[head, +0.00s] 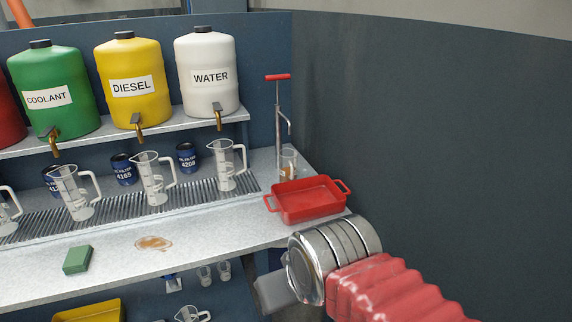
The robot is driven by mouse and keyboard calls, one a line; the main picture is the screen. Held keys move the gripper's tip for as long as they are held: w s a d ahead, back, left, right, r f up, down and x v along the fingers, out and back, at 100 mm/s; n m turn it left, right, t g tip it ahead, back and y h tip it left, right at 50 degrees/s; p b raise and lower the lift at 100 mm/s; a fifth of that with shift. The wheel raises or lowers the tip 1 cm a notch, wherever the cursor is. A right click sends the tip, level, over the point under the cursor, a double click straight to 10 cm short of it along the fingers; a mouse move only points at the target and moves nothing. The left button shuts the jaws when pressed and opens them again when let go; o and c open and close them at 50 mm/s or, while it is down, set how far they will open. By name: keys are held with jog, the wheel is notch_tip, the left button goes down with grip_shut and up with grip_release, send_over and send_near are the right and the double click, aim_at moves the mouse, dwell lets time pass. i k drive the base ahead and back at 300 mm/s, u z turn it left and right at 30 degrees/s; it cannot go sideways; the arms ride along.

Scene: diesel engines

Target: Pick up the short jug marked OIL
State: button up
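Several clear measuring jugs with handles stand upright on the ribbed drip grate: one at the left edge (7,213), one under the green tank (73,195), one under the yellow tank (153,180) and one under the white tank (228,168). Another clear jug (190,314) shows partly on the lower level, cut off by the bottom edge. I cannot read an OIL mark on any jug. My gripper (274,292) is at the bottom centre, in front of the bench edge and mostly hidden by my silver wrist. Its fingers cannot be made out.
Green COOLANT (52,90), yellow DIESEL (130,78) and white WATER (207,72) tanks stand above. A red tray (305,200), a hand pump (278,125), blue filters (123,168), a green sponge (77,259) and a brown spill (153,243) are on the bench.

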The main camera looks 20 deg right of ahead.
aim_at(289, 170)
jog(key=i, duration=1.05)
jog(key=u, duration=0.05)
